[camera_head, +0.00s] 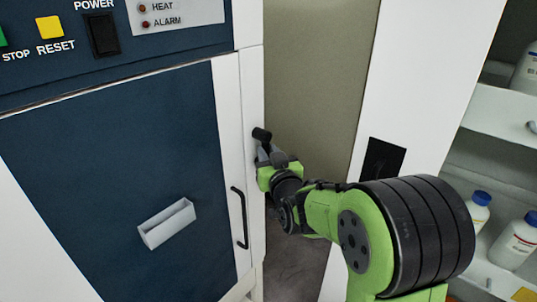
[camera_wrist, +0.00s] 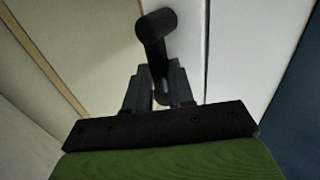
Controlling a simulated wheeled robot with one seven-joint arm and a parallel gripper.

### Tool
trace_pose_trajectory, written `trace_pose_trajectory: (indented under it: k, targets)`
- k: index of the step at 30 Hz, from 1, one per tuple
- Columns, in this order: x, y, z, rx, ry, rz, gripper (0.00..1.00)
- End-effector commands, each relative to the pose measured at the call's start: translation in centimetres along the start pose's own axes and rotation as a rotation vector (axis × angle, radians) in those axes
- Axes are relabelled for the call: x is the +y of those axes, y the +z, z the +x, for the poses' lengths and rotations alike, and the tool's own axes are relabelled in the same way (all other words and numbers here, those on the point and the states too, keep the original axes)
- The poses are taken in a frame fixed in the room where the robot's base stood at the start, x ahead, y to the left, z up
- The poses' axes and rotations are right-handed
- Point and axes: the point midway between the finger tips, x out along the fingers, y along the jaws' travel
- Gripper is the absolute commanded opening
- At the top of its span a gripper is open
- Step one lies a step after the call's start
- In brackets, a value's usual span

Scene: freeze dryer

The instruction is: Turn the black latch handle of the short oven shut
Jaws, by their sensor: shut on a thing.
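The short oven (camera_head: 120,190) stands at the left in the head view, with a dark blue door that looks closed against its white frame. Its black latch handle (camera_head: 261,134) sticks out from the white side edge, right of the door. In the wrist view the latch handle (camera_wrist: 155,32) rises beyond the fingers, its rounded knob uppermost. My gripper (camera_head: 266,156) is at the handle, and in the wrist view its two fingers (camera_wrist: 160,85) are shut around the handle's lower part. The grip point is partly hidden by the fingers.
A black bar pull (camera_head: 239,217) and a light grey holder (camera_head: 167,223) are on the door. A white panel with a black plate (camera_head: 383,158) stands right of the gap. Shelves with white bottles (camera_head: 515,240) are at the far right. The gap beside the oven is narrow.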

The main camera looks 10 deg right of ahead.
Motion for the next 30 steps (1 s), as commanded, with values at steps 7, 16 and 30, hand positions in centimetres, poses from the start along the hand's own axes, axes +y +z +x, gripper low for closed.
trace_pose_trajectory:
  k: [7, 16, 30]
  targets:
    - [0.0, -0.2, 0.0, -0.021, -0.001, 0.032, 0.00]
    - [-0.2, -0.8, -0.1, -0.129, 0.000, 0.189, 0.00]
    - [-0.9, -2.1, -0.7, -0.375, 0.002, 0.559, 0.00]
